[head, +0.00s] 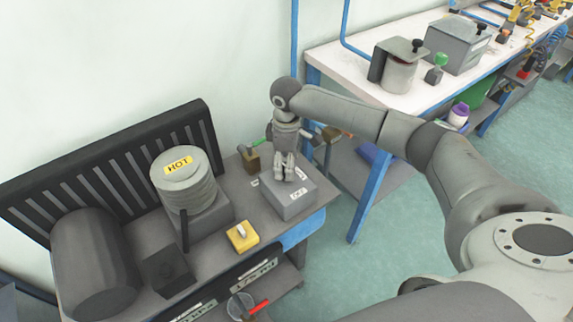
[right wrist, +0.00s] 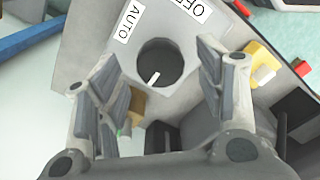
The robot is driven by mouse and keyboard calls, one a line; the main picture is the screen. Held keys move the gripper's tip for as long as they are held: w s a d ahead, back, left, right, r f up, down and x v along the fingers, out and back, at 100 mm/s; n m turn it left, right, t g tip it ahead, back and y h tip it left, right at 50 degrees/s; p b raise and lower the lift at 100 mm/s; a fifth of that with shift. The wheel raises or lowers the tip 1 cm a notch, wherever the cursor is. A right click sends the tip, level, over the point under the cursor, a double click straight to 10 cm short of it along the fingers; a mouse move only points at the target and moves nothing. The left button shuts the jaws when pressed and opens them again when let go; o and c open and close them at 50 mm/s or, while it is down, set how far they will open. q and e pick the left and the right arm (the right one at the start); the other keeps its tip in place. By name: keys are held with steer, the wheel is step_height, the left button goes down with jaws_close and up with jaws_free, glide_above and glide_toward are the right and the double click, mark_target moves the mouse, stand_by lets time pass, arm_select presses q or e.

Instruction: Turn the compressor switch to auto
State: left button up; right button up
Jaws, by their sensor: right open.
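The compressor switch box (head: 290,203) is a grey block on the dark bench, with a white OFF label on its front. In the right wrist view, its dark round knob (right wrist: 160,63) has a white mark at its lower left edge. The AUTO label (right wrist: 130,22) and the OFF label (right wrist: 197,10) sit beyond the knob, and the mark does not point at either. My right gripper (head: 284,178) points down over the box. Its open fingers (right wrist: 158,58) stand on either side of the knob; contact cannot be told. My left gripper is not in view.
On the bench stand a ribbed cylinder with a HOT label (head: 184,185), a yellow block (head: 242,236) and a dark tank (head: 95,262). A white-topped workbench (head: 345,55) with blue legs stands behind my right arm. The green floor (head: 385,230) is clear.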

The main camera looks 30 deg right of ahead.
steer(key=shift+f, duration=0.7)
steer(key=c, duration=1)
steer(key=shift+r+p, duration=0.15)
steer(key=shift+p, duration=0.35)
steer(key=shift+c, duration=0.2)
steer(key=m+p, duration=1)
steer(key=p, duration=0.3)
steer(key=shift+a+r, duration=0.1)
steer(key=shift+r, duration=0.05)
steer(key=m+p, duration=0.4)
steer(key=shift+m+p, duration=0.9)
steer(key=shift+m, duration=1)
steer(key=shift+w+f, duration=0.1)
steer(key=shift+f, duration=0.1)
